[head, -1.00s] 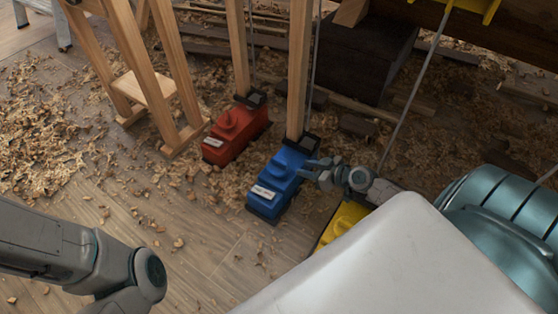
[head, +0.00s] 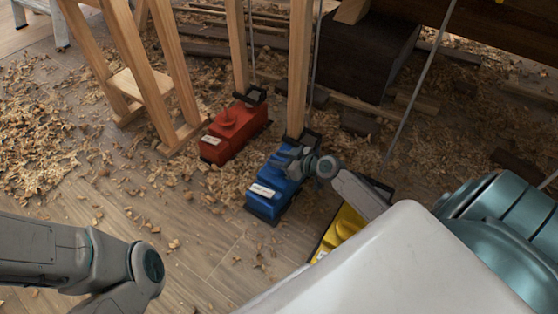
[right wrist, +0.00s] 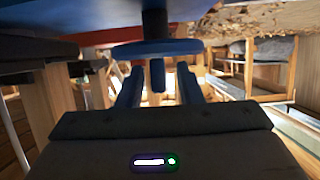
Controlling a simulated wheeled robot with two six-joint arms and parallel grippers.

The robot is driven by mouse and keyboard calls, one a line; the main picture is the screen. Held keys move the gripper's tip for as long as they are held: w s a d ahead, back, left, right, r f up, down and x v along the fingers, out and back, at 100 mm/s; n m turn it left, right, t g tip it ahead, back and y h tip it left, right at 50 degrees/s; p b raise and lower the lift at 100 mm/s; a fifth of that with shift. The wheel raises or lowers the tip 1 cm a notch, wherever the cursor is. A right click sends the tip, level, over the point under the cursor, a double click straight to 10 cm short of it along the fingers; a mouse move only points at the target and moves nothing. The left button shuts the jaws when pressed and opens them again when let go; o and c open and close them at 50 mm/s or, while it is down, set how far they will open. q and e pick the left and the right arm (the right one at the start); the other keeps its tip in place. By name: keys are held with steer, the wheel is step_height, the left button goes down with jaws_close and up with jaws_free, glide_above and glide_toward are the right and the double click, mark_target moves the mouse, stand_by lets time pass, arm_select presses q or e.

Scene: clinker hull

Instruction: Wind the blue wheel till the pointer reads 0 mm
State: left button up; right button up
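The blue jack (head: 268,200) stands on the floor at the foot of a wooden post, with a white label (head: 262,191) on its top that is too small to read. My right gripper (head: 290,162) is at the upper part of this jack and covers some of it. In the right wrist view the blue wheel (right wrist: 145,49) sits on a dark shaft, and a short blue handle (right wrist: 157,76) sticks out from it. The open fingers of my right gripper (right wrist: 158,90) lie on either side of the handle, with gaps visible. No pointer shows. My left gripper is out of view.
A red jack (head: 232,132) stands left of the blue one and a yellow jack (head: 343,228) right of it, partly hidden by my arm. Wooden posts (head: 299,70) rise behind. A wooden stand (head: 142,90) is at upper left. Shavings litter the floor; the front left floor is fairly clear.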

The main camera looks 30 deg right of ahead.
steer(key=shift+w+a, duration=0.1)
steer(key=shift+w, duration=0.05)
steer(key=shift+c, duration=0.4)
jaws_close()
